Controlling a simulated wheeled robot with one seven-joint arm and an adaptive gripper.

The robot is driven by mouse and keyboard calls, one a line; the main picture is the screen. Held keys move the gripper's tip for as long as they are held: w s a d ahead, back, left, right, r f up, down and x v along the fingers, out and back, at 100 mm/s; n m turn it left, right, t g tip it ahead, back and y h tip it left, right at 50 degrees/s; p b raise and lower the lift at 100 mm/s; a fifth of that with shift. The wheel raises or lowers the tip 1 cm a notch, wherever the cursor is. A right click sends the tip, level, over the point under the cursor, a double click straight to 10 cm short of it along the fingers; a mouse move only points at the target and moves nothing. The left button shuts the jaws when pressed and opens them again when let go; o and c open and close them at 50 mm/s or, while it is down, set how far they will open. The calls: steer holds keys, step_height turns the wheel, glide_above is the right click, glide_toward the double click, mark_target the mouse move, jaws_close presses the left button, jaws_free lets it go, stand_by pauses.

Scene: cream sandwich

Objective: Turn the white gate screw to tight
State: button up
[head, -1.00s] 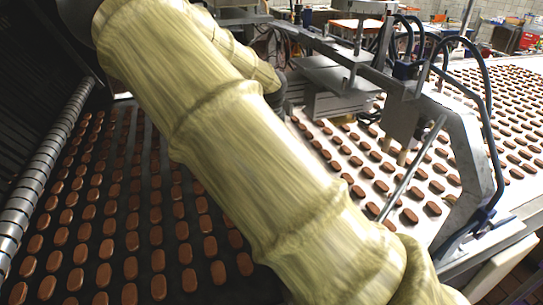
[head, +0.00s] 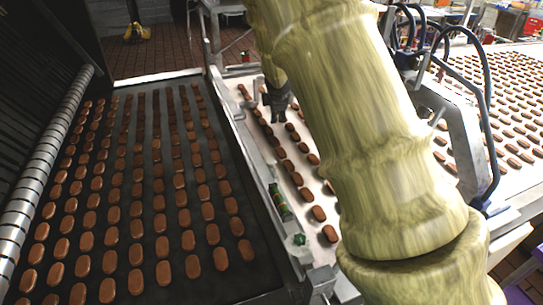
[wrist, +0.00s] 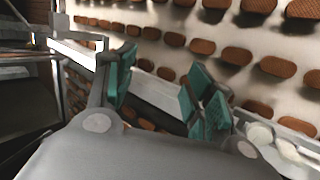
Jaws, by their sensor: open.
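My gripper (head: 277,104) hangs above the white belt in the head view, partly hidden by my sleeved arm. In the wrist view my gripper (wrist: 163,88) is open, with its teal-padded fingers spread and nothing between them. A small pale rounded part (wrist: 260,134) lies to the right of the fingers, near the belt's edge. I cannot tell whether it is the white gate screw.
The white belt (head: 318,192) carries brown biscuits close below my gripper. A metal side rail (head: 256,165) with green fittings (head: 281,203) runs between it and the dark belt (head: 255,278) of biscuits at left. A metal frame (head: 462,135) with dark hoses stands right of my arm.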

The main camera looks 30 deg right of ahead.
steer(key=s+d+m+g, duration=0.1)
steer(key=s+m, duration=0.1)
steer(key=m, duration=0.3)
steer(key=m+g+y+p, duration=0.2)
steer(key=m+g+y, duration=0.3)
steer(key=m, duration=0.5)
glide_above(272, 161)
steer(key=h, duration=0.1)
steer(key=shift+n+g, duration=0.3)
steer(key=shift+a+f+p, duration=0.1)
steer(key=shift+f+p, duration=2.15)
steer(key=shift+f, duration=3)
steer(key=c, duration=1.1)
steer(key=shift+o, duration=0.2)
